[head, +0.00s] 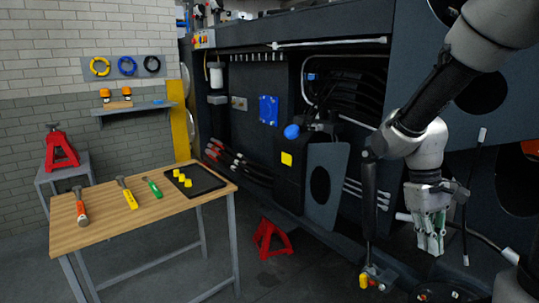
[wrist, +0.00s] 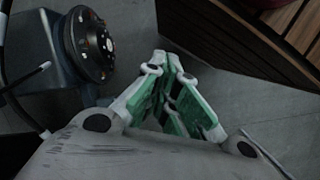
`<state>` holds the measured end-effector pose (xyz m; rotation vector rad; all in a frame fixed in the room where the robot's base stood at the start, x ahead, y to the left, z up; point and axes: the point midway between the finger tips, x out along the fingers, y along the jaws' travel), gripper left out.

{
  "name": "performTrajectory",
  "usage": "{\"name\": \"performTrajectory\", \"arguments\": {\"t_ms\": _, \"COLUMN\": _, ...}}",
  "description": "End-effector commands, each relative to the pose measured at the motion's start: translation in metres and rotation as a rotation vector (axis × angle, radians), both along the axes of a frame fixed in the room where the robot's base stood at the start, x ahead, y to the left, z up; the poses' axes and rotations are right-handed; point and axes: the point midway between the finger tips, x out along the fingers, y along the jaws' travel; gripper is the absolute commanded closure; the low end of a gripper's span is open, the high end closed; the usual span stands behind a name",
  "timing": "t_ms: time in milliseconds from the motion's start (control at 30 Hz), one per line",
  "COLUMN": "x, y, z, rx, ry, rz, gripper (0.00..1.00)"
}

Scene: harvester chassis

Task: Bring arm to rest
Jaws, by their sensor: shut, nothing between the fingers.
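My gripper (head: 431,246) hangs at the right in the head view, pointing down in front of the dark chassis (head: 335,100). My grey and black arm comes down from the upper right to it. The gripper is shut and empty, and its green-padded fingers are together. The fingers also show in the wrist view (wrist: 180,80), above a grey floor and touching nothing that I can see.
A wooden table (head: 130,219) at the left bears hand tools and a black tray (head: 208,188) with yellow pieces. Red jack stands are on the floor (head: 270,238) and on a side stand (head: 60,150).

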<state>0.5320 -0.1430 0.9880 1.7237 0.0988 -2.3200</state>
Motion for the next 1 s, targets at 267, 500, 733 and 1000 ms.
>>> {"name": "performTrajectory", "arguments": {"t_ms": 267, "x": -0.047, "y": 0.008, "z": 0.071, "rx": 0.147, "ry": -0.347, "rz": -0.158, "gripper": 1.0}}
{"name": "performTrajectory", "arguments": {"t_ms": 500, "x": -0.067, "y": -0.001, "z": 0.119, "rx": 0.173, "ry": -0.597, "rz": -0.189, "gripper": 1.0}}
{"name": "performTrajectory", "arguments": {"t_ms": 733, "x": -0.072, "y": -0.006, "z": 0.133, "rx": 0.174, "ry": -0.667, "rz": -0.205, "gripper": 1.0}}
{"name": "performTrajectory", "arguments": {"t_ms": 1000, "x": -0.072, "y": -0.006, "z": 0.133, "rx": 0.174, "ry": -0.665, "rz": -0.204, "gripper": 1.0}}
